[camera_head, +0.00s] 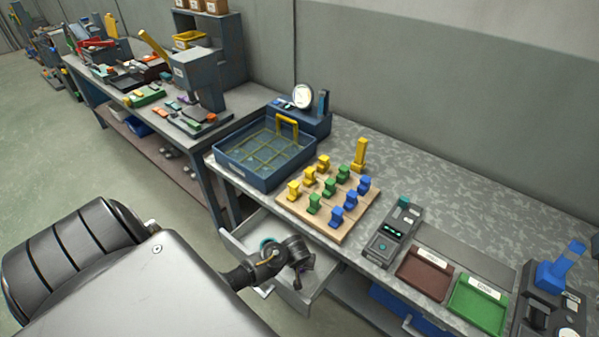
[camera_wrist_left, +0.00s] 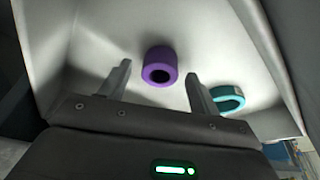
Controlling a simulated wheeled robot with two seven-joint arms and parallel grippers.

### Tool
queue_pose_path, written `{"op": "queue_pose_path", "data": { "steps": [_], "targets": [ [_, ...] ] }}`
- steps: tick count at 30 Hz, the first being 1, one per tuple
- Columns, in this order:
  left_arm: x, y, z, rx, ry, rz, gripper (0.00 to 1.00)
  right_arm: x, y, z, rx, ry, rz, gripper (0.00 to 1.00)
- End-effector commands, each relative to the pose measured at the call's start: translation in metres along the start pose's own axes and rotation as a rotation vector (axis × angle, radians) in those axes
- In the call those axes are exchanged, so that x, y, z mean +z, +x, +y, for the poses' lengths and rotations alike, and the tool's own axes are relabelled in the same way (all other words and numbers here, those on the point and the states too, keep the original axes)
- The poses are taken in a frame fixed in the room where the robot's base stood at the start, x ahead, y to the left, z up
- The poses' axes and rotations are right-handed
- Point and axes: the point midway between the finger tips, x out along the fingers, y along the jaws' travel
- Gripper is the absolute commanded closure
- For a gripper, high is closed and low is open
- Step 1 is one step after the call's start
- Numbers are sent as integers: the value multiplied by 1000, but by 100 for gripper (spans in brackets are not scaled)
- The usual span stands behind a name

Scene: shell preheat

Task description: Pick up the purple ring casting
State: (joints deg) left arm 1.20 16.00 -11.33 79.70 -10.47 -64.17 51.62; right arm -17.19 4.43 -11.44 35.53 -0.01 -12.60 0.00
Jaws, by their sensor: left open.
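The purple ring casting (camera_wrist_left: 158,56) lies in a light grey open drawer, seen in the left wrist view. It appears between and just beyond the two fingertips of my left gripper (camera_wrist_left: 158,72), which is open and empty. A teal C-shaped casting (camera_wrist_left: 227,100) lies in the drawer to the right of the right finger. In the head view my left gripper (camera_head: 301,265) is over the open drawer (camera_head: 240,240) and hides much of its inside. A bit of the teal casting (camera_head: 267,243) shows there behind my arm. My right gripper is not seen.
The workbench (camera_head: 440,190) above the drawer holds a blue basket (camera_head: 252,178), a wooden board (camera_head: 350,228) with several coloured blocks, a grey device with a display (camera_head: 392,236), and brown (camera_head: 424,274) and green (camera_head: 478,306) trays. The drawer walls stand close around my left gripper.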

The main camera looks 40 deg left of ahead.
Motion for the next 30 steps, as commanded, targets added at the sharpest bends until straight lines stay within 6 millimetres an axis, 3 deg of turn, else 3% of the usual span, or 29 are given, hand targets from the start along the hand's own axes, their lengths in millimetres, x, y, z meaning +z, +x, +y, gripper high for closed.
{"op": "queue_pose_path", "data": {
  "steps": [2, 13, 26, 30],
  "targets": [
    [0, 0, 0, 0, 0, 0, 38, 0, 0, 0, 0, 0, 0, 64],
    [0, 0, 0, 0, -1, 0, 86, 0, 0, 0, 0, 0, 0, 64],
    [1, -5, 0, 2, -2, 0, 87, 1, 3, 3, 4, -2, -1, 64],
    [-4, -24, 0, 4, -3, 1, 87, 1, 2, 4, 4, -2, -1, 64]
  ]
}}
